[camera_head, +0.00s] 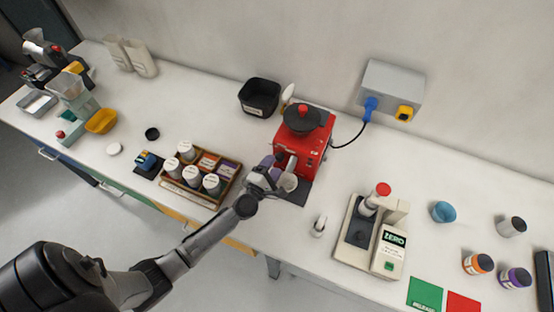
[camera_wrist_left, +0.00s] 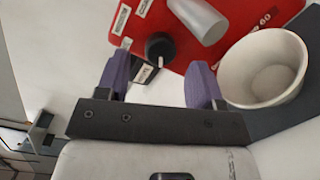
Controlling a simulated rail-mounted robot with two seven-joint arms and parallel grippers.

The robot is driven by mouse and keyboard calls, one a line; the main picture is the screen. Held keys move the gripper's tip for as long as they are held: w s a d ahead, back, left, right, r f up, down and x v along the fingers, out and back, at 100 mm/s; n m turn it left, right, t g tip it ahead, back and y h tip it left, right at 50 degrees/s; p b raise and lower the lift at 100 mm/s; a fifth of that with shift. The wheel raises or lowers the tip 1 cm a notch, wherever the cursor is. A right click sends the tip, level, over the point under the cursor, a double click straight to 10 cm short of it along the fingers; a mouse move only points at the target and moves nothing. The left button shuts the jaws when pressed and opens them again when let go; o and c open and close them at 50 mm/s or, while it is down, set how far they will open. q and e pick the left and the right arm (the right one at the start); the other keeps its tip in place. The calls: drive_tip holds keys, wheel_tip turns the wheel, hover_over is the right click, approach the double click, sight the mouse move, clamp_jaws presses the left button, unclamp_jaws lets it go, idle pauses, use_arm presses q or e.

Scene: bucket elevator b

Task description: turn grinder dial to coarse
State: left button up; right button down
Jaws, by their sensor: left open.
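The red grinder (camera_head: 308,145) with a black top stands at the back of the counter. In the left wrist view its red front (camera_wrist_left: 225,50) carries a round black dial (camera_wrist_left: 160,46) with a white pointer mark at its lower edge. Small labels sit around the dial, too blurred to read surely. My left gripper (camera_head: 270,170) is at the grinder's front. In the wrist view my left gripper (camera_wrist_left: 158,80) is open, its purple fingers on either side of the dial's line, apart from it. A white cup (camera_wrist_left: 265,68) stands beside the right finger, under a grey spout (camera_wrist_left: 202,20).
A wooden tray (camera_head: 228,190) of several jars lies left of the gripper. A black bin (camera_head: 260,96) stands behind. A scale-like device (camera_head: 372,235) and a small white item (camera_head: 319,227) are to the right. A blue plug (camera_head: 370,103) is on the wall box.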

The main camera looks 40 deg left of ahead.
sight(278, 160)
use_arm(q)
drive_tip(key=shift+w+a, duration=0.15)
drive_tip(key=shift+w, duration=0.65)
drive_tip(key=shift+w+a, duration=0.15)
drive_tip(key=shift+w, duration=0.65)
drive_tip(key=shift+c, duration=0.4)
drive_tip(key=c, duration=0.8)
drive_tip(key=shift+r+m+p, duration=0.2)
drive_tip(key=shift+m+p, duration=0.5)
drive_tip(key=shift+p, duration=0.25)
drive_tip(key=shift+c, duration=0.2)
drive_tip(key=m+g+p, duration=0.1)
drive_tip(key=m+p, duration=0.3)
drive_tip(key=shift+r, duration=0.1)
drive_tip(key=m+p, duration=0.2)
drive_tip(key=m, duration=0.1)
drive_tip(key=shift+d, duration=0.1)
drive_tip(key=shift+f+m+y+p, duration=0.2)
drive_tip(key=shift+m+y+p, duration=0.2)
drive_tip(key=shift+m+p, duration=0.7)
drive_tip(key=shift+m, duration=0.4)
